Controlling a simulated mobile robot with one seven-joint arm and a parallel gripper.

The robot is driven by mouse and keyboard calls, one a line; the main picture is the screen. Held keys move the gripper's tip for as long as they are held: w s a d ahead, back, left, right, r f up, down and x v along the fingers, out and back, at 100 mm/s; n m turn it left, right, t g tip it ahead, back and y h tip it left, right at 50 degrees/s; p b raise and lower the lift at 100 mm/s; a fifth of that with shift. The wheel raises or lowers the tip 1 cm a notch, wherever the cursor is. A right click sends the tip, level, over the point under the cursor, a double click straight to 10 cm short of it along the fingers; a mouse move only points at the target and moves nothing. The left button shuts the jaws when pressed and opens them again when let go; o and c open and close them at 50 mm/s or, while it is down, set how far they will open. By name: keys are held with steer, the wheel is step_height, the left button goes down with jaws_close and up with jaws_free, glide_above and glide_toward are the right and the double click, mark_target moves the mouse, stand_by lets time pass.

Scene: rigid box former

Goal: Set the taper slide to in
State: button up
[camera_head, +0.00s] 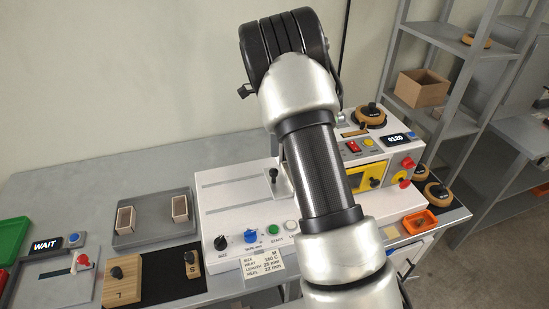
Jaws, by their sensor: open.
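A broad white machine (232,222) stands on the grey bench, partly behind my arm. Its top has two long grey slots, and a small black knob (272,173) stands on a pale plate at their right end. Another slider with a red-and-white handle (83,261) sits on a grey panel at the far left. No label that I can read says which of these is the taper slide. My arm crosses the middle of the view and covers part of the machine. My gripper is out of sight.
The machine's front carries a black dial (221,242), a blue knob (251,236) and a green button (273,229). A grey tray (150,228) holds two small boxes. An orange bin (419,222) is at right. Shelves (440,90) stand behind. The back left bench is clear.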

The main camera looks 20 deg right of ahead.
step_height(320, 180, up, 6)
steer(key=shift+r, duration=0.2)
